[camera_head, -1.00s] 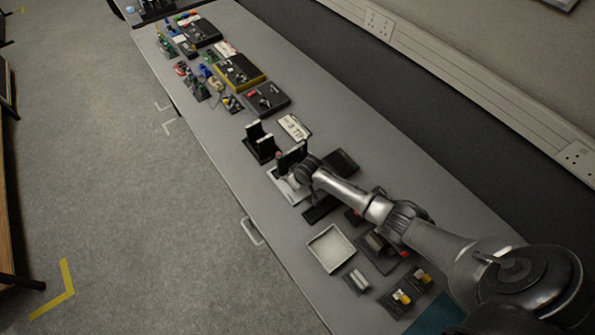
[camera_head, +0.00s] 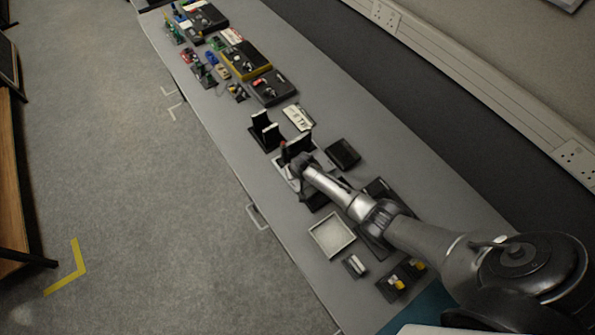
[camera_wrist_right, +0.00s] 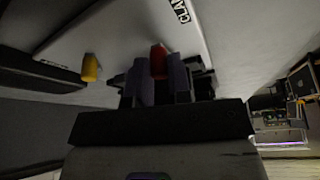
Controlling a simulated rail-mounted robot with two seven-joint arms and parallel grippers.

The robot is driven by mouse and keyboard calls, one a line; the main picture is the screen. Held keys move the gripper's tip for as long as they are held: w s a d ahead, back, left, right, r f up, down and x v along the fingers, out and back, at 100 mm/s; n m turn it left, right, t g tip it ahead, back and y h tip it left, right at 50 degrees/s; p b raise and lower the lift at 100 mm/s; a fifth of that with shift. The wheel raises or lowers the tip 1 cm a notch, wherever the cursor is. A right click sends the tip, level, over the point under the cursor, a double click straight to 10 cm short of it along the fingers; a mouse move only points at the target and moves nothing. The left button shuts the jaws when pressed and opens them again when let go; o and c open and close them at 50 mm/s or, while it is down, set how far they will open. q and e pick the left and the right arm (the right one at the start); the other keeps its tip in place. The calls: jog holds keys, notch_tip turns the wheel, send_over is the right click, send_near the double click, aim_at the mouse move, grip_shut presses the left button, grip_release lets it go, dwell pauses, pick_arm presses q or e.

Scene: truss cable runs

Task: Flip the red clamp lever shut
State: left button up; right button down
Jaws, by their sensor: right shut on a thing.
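The red clamp lever (camera_wrist_right: 158,62) stands out from a pale panel (camera_wrist_right: 120,35) with dark lettering, cut off to "CLA", in the right wrist view. My right gripper (camera_wrist_right: 160,80) is shut on the red lever, one dark finger on each side. The fingers hide the lever's lower part. A yellow lever (camera_wrist_right: 90,68) stands apart to the left on the same panel. In the head view my right arm reaches from the lower right to the pale fixture, and a small red spot (camera_head: 283,146) shows there. My left gripper is in neither view.
Black upright plates (camera_head: 262,128) stand just beyond the fixture. A white label plate (camera_head: 298,117) and a black box (camera_head: 343,153) lie nearby. A pale tray (camera_head: 332,235) sits nearer. Devices crowd the bench's far end. The bench strip along the wall is clear.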

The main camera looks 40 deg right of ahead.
jog(key=c, duration=1.1)
grip_release()
jog(key=shift+o, duration=0.2)
jog(key=shift+r, duration=0.15)
jog(key=shift+r, duration=0.25)
jog(key=p+v, duration=0.3)
jog(key=v, duration=1)
